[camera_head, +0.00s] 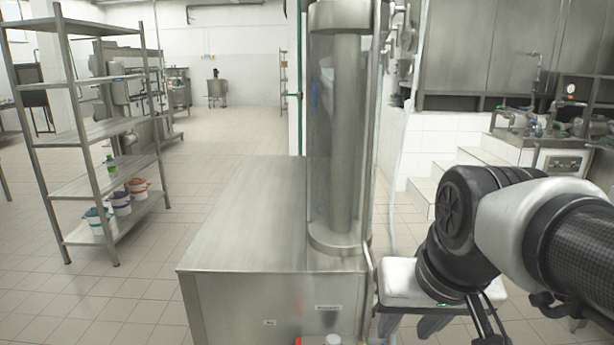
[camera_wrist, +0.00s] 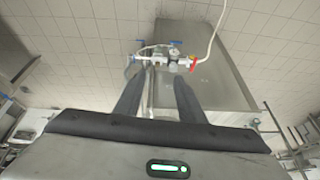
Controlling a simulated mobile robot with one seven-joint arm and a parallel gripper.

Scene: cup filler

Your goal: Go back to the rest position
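My arm comes in from the right edge of the head view. My gripper (camera_head: 410,325) hangs below its dark wrist joint, at the right of the steel machine (camera_head: 235,215), with its fingers pointing down near the bottom edge. In the wrist view my gripper (camera_wrist: 159,78) shows two dark fingers well apart. Nothing is held between them. Behind the gap are pipes and a white valve fitting (camera_wrist: 172,62) with blue and red handles.
A tall clear-fronted steel column (camera_head: 343,130) stands on the machine. A metal shelf rack (camera_head: 112,133) with a green bottle and several tubs is at the left. White steps (camera_head: 480,157) and a steel counter are at the right. Tiled floor (camera_head: 210,150) lies open between rack and machine.

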